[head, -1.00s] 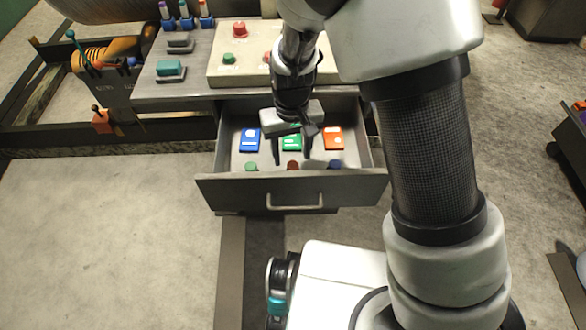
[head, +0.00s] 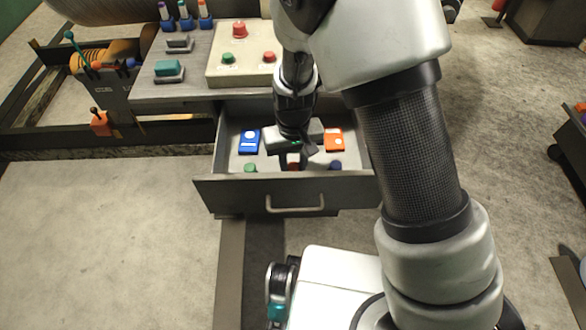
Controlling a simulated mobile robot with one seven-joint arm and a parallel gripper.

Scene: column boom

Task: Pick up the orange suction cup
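A small reddish-orange round piece (head: 293,161) sits in the open drawer, in the middle of the row near the drawer's front panel; it seems to be the orange suction cup. My gripper (head: 294,157) is down in the drawer right at this piece and hides part of it. Its fingers seem to be on either side of the piece, but I cannot tell whether they touch it or are shut on it.
The drawer (head: 287,194) also holds a green piece (head: 250,168) and a dark blue piece (head: 335,166) beside the reddish one. The bench top (head: 195,87) overhangs the back.

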